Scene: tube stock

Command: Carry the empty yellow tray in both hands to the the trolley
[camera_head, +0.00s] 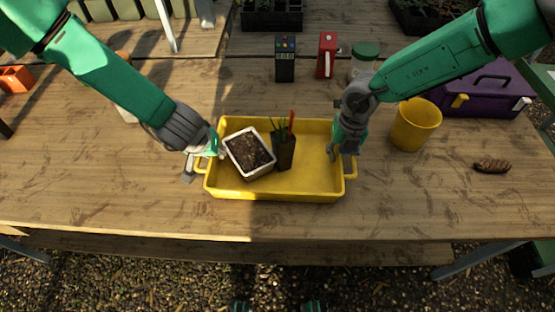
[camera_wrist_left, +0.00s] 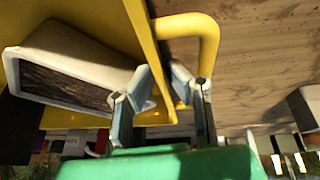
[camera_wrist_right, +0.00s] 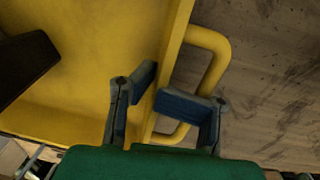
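The yellow tray (camera_head: 318,185) sits on the wooden table near its front edge. It is not empty: a white square pot of dark soil (camera_head: 249,152) and a dark pot with a small plant and a red stick (camera_head: 284,152) stand in it. My left gripper (camera_head: 208,152) is at the tray's left end; in the left wrist view its fingers (camera_wrist_left: 164,85) close around the end wall beside the handle. My right gripper (camera_head: 342,143) is at the right end, its fingers (camera_wrist_right: 155,88) shut on that wall beside the handle. No trolley is identifiable.
A yellow cup (camera_head: 415,125) stands right of the tray, with a purple box (camera_head: 487,92) behind. A brown cone-like object (camera_head: 492,166) lies at right. A dark device (camera_head: 285,60), a red case (camera_head: 326,55) and a green-lidded jar (camera_head: 363,58) stand behind the tray. The front table strip is clear.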

